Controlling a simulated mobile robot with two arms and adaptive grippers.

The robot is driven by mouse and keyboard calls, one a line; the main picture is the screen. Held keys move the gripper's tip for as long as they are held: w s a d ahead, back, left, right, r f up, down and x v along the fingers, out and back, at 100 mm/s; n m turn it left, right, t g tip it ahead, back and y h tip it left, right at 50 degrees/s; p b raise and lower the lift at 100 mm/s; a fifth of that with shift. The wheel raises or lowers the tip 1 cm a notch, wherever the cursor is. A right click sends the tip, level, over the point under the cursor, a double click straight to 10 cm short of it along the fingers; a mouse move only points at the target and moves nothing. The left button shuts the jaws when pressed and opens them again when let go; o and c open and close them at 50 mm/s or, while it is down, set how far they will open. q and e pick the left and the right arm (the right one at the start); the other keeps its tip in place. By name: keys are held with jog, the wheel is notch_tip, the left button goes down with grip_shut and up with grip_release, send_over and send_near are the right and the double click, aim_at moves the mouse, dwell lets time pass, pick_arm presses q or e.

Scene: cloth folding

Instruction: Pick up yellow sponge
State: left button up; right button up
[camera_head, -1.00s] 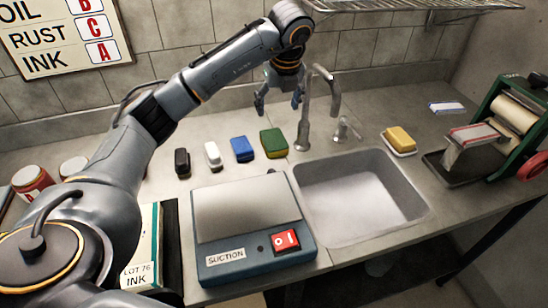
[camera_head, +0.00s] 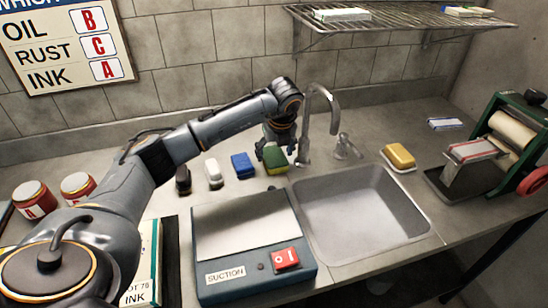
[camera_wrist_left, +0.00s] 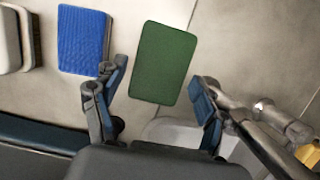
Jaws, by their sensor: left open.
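A green-topped sponge (camera_head: 277,166), with a thin yellowish side, lies behind the sink's left corner. My left gripper (camera_head: 276,150) points down over the green-topped sponge, open and empty. In the left wrist view the green sponge (camera_wrist_left: 163,62) lies between and beyond the two spread fingers. I cannot tell the gap in height. My right gripper is not in view.
Left of the green-topped sponge lie a blue sponge (camera_head: 242,166), a white one (camera_head: 213,173) and a black one (camera_head: 183,180). The faucet (camera_head: 318,125) stands close right of my left gripper. The sink (camera_head: 360,215) is empty. A wire shelf (camera_head: 400,24) hangs above.

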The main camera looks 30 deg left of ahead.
pick_arm(q)
jog(key=shift+x, duration=1.2)
jog(key=shift+w, duration=0.1)
jog(key=shift+f, duration=0.25)
jog(key=c, duration=0.5)
